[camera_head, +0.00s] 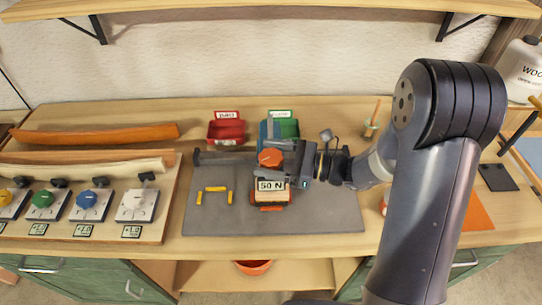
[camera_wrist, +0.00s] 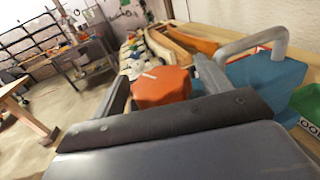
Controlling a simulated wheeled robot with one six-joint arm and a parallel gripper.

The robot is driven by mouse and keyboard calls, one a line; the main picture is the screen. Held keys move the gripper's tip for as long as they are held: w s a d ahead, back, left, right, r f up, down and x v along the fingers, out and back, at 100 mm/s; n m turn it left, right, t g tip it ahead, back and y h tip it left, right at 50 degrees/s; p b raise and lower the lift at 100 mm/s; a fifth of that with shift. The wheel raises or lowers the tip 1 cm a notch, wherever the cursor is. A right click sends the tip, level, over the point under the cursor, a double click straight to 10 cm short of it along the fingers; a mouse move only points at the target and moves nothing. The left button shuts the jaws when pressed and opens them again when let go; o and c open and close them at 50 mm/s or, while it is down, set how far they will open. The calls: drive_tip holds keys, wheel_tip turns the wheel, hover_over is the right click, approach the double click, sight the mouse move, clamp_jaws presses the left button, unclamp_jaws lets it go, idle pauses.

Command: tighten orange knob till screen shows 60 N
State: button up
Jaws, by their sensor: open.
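The orange knob (camera_head: 270,157) sits on top of a small device on the grey mat (camera_head: 220,215). The device's screen (camera_head: 270,186) reads 50 N. My gripper (camera_head: 283,161) comes in from the right at the knob's height. In the wrist view the orange knob (camera_wrist: 162,86) shows between my two open fingers (camera_wrist: 163,85). I cannot tell whether a finger touches it. A blue block with a grey handle (camera_wrist: 268,78) stands close to the right finger, behind the knob in the head view.
A red bin (camera_head: 227,132) and a green bin (camera_head: 287,126) stand behind the mat. Yellow pieces (camera_head: 215,189) lie on the mat left of the device. A board with colored knobs (camera_head: 95,200) and bent laths (camera_head: 95,135) fills the left. The mat's front left is clear.

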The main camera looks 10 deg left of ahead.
drive_tip(key=shift+c, duration=0.4)
drive_tip(key=c, duration=0.9)
drive_tip(key=shift+m+t+b, duration=0.75)
drive_tip(key=shift+m+t, duration=0.05)
drive_tip(key=shift+t, duration=0.4)
drive_tip(key=shift+m+t+h, duration=0.3)
drive_tip(key=shift+m+t, duration=0.1)
drive_tip(key=shift+t, duration=0.4)
drive_tip(key=o, duration=1)
